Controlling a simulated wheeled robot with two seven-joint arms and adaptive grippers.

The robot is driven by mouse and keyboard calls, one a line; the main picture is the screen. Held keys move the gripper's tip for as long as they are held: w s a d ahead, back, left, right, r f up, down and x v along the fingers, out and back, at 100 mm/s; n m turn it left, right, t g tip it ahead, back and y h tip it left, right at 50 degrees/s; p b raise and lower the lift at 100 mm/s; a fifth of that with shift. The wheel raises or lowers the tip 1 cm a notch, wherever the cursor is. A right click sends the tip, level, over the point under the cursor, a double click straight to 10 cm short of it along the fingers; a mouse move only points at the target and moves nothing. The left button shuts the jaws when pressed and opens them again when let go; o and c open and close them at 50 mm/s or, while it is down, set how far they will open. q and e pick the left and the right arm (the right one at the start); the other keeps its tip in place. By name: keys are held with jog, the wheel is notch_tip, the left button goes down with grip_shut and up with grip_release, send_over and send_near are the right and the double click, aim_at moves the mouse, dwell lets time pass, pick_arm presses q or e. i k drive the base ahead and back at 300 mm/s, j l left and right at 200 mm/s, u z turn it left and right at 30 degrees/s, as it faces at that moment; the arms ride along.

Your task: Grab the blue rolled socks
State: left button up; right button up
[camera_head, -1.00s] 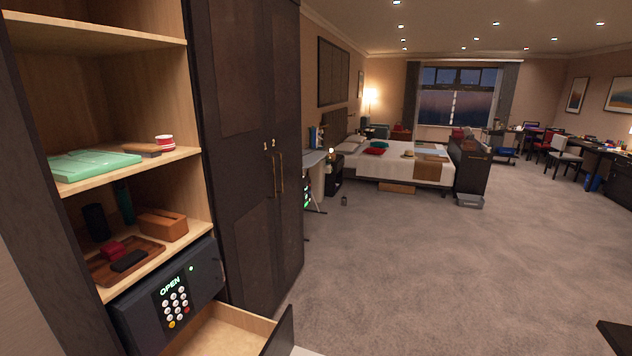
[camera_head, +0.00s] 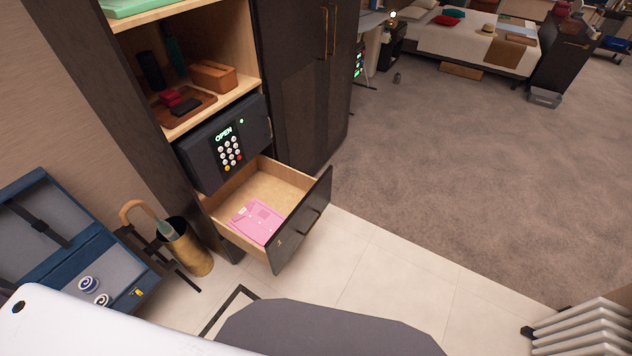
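The blue rolled socks (camera_head: 88,284) show as a small blue-and-white spiral roll in the open blue suitcase (camera_head: 60,268) at the lower left. A second, darker-and-white roll (camera_head: 102,300) lies just in front of them. The suitcase lid stands raised against the wall, and its near side is partly hidden by a white surface at the bottom left. Neither of my grippers is in view.
An umbrella stand (camera_head: 190,252) with a cane and umbrella stands right of the suitcase. An open drawer (camera_head: 300,236) holding a pink folded garment (camera_head: 257,221) juts out under the safe (camera_head: 226,146). A white radiator (camera_head: 588,330) stands at the lower right.

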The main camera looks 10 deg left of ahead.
aim_at(89, 284)
jog(key=u, duration=2.6)
